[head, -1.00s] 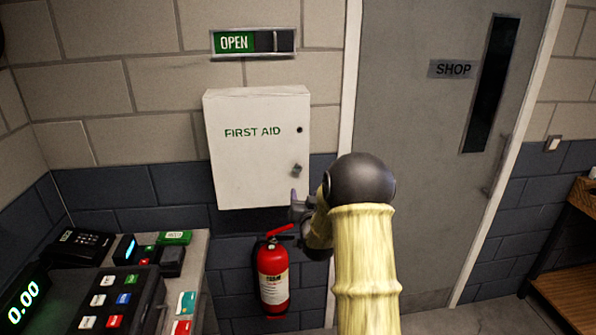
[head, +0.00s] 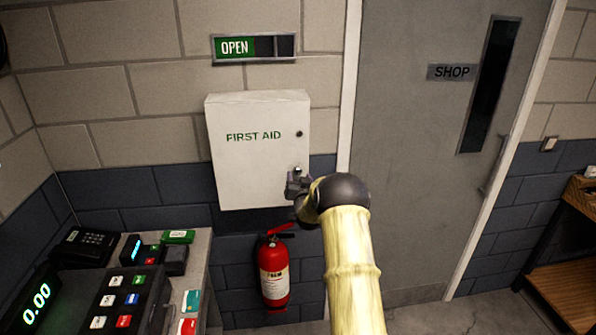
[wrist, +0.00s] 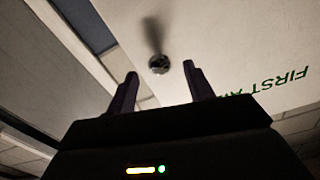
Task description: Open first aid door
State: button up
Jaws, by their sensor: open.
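The white first aid cabinet (head: 255,165) hangs on the wall with its door shut. Its small round knob (head: 298,170) is at the lower right of the door, below a dark lock hole (head: 299,134). My gripper (head: 294,182) is at the door's lower right, just at the knob, and partly covers it in the head view. In the wrist view my gripper (wrist: 158,85) is open, and the knob (wrist: 158,64) shows just beyond and between the two fingertips. The fingers do not appear to be closed on it.
A red fire extinguisher (head: 273,270) hangs below the cabinet. A counter with a cash register (head: 120,300) and a card terminal (head: 82,246) stands at the left. A grey shop door (head: 420,130) is at the right. An OPEN sign (head: 253,48) is above.

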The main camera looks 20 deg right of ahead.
aim_at(298, 173)
jog(key=shift+p+x, duration=0.55)
jog(key=shift+x, duration=1.1)
grip_shut()
